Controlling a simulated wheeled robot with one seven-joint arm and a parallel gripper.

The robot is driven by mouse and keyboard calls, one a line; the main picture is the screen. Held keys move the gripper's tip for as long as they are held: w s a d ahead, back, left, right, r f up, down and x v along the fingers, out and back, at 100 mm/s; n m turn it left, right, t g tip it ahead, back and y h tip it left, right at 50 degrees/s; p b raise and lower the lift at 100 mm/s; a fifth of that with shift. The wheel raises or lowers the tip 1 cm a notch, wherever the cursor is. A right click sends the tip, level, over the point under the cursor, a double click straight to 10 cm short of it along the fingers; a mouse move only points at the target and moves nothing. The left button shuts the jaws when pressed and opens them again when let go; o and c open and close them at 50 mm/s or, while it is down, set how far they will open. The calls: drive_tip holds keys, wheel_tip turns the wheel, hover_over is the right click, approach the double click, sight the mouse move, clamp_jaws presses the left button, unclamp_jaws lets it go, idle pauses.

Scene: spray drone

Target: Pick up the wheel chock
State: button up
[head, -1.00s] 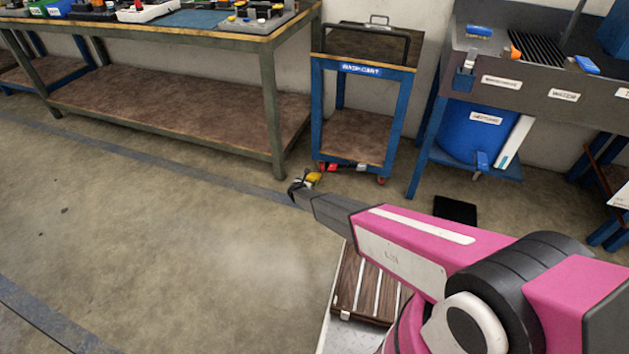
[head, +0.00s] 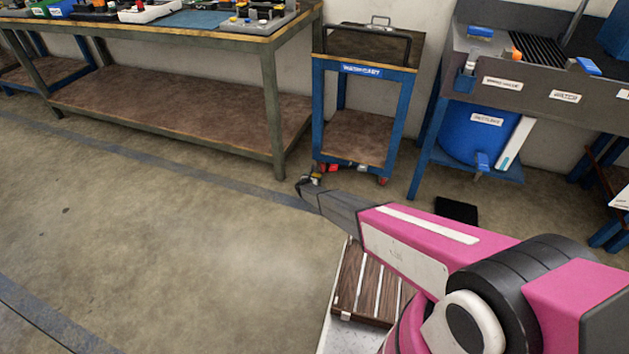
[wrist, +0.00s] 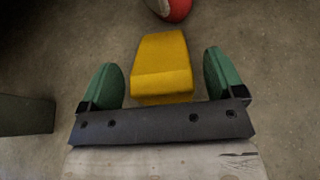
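The wheel chock, a yellow wedge-like block (wrist: 162,65), lies on the concrete floor in the wrist view. My gripper (wrist: 163,82) is open, its two green fingers on either side of the chock's near part. A gap shows between each finger and the block. In the head view my gripper (head: 304,185) is low near the floor by the cart's front left leg. Only a small bit of yellow from the chock (head: 316,177) shows past it; the rest is hidden.
A blue-framed water cart (head: 362,71) on red wheels stands just behind the chock. A red rounded thing (wrist: 175,9) shows beyond the chock in the wrist view. A workbench (head: 165,120) is at left and a blue-legged sink unit (head: 555,92) at right. Open floor lies front left.

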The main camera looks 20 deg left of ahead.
drive_tip(key=c, duration=1)
drive_tip(key=shift+o, duration=0.3)
drive_tip(key=shift+r, duration=0.15)
